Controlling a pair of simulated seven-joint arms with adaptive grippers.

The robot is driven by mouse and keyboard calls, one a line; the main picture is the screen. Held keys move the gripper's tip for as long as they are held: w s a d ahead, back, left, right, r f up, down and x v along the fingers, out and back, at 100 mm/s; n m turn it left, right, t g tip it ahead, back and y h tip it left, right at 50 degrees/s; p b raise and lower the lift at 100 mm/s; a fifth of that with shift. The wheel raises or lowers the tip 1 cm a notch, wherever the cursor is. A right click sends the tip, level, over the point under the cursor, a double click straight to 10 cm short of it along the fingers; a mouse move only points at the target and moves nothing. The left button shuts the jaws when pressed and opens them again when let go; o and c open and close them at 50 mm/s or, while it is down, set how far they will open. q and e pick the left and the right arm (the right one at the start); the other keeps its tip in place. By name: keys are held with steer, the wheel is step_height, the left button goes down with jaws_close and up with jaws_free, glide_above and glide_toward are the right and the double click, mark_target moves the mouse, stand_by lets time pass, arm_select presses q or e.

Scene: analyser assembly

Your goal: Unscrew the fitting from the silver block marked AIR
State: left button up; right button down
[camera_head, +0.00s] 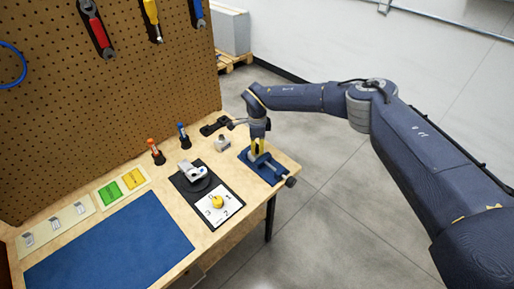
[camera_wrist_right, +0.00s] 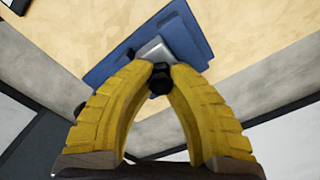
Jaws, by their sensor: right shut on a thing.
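My right gripper (camera_head: 258,148) points down over a blue fixture (camera_head: 270,175) near the right end of the table. In the right wrist view its yellow fingers (camera_wrist_right: 160,82) are shut on a small black fitting (camera_wrist_right: 159,77). The fitting sits at the end of a silver block (camera_wrist_right: 154,48), which lies on the blue fixture (camera_wrist_right: 195,38). I see no AIR marking in either view. In the head view the gripper hides most of the block and the fitting. My left gripper is not in view.
A small silver block (camera_head: 222,144) stands left of the fixture, with a black tool (camera_head: 214,126) behind it.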

steer(key=n, duration=0.3)
steer(key=shift+d, duration=0.1)
stand_by(0.3)
steer(key=shift+w+n, duration=0.1)
steer(key=shift+n, duration=1.9)
steer(key=n, duration=0.3)
steer(key=shift+n, duration=0.5)
